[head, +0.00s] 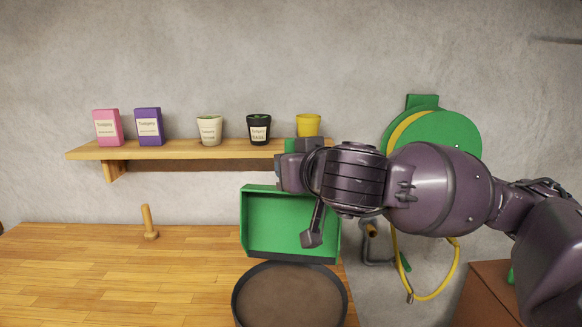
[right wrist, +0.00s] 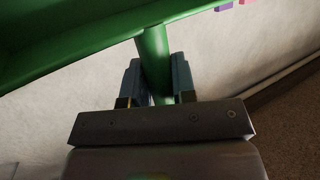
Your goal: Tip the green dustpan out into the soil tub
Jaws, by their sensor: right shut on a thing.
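The green dustpan (head: 272,222) is held up above the worktop, steeply tilted with its open inside facing me. Its visible inside is bare green; part is hidden behind my right arm. My right gripper (head: 290,165) is at the pan's upper right edge. In the right wrist view the right gripper's fingers (right wrist: 157,85) are shut on the dustpan's round green handle (right wrist: 152,45). The round soil tub (head: 238,302) has a dark rim and brown contents. It stands on the worktop just below the pan's lower lip in the picture. My left gripper is not in view.
A wall shelf (head: 180,149) behind holds pink and purple boxes and several pots. A wooden peg-like object (head: 149,222) stands on the worktop (head: 90,270), which is otherwise clear at left. A green hose reel (head: 455,132) with yellow hose hangs at right.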

